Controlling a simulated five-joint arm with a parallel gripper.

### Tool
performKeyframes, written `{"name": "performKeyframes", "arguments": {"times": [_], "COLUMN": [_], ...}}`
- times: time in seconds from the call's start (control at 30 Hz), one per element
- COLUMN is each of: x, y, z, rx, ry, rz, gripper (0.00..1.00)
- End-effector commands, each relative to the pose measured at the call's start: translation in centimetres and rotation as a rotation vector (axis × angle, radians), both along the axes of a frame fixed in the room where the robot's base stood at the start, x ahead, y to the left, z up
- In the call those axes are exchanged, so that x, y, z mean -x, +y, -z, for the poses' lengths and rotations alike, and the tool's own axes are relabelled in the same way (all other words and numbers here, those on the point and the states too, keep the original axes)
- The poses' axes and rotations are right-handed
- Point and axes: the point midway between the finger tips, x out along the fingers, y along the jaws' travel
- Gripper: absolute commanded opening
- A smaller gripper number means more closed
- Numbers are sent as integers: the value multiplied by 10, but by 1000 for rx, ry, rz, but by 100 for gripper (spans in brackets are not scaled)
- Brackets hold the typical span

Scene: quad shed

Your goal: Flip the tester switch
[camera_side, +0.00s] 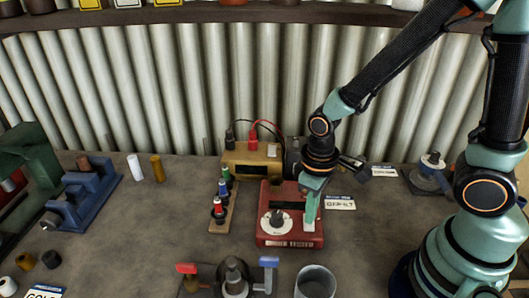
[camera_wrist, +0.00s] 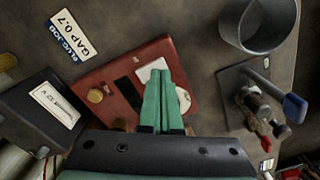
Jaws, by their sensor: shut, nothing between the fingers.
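The red tester box (camera_side: 290,241) stands on the bench in the middle of the side view, with a round white dial and black knob on its top. It also shows in the wrist view (camera_wrist: 112,82), with a brass post, a black slot and a white plate (camera_wrist: 148,70). My gripper (camera_side: 309,227) is shut and empty, pointing down at the right part of the tester top. In the wrist view its green fingers (camera_wrist: 160,75) reach to the white plate and partly cover the dial. No switch lever is clear; the fingers may hide it. I cannot tell whether they touch.
A tan box (camera_side: 251,159) with red and black leads stands behind the tester. A strip of coloured terminals (camera_side: 220,213) is on its left. A grey cup (camera_side: 316,283) and a clamp-like fixture (camera_side: 233,280) stand in front. A gap card (camera_side: 339,203) lies to the right.

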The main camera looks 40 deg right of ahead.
Motion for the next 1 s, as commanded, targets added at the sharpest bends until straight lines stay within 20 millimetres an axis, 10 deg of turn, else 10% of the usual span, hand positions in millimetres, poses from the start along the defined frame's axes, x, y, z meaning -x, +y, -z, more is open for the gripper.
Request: {"name": "performKeyframes", "arguments": {"times": [1.0], "x": [0], "y": [0], "z": [-54], "rx": [0], "ry": [-1], "rz": [0], "gripper": [0]}}
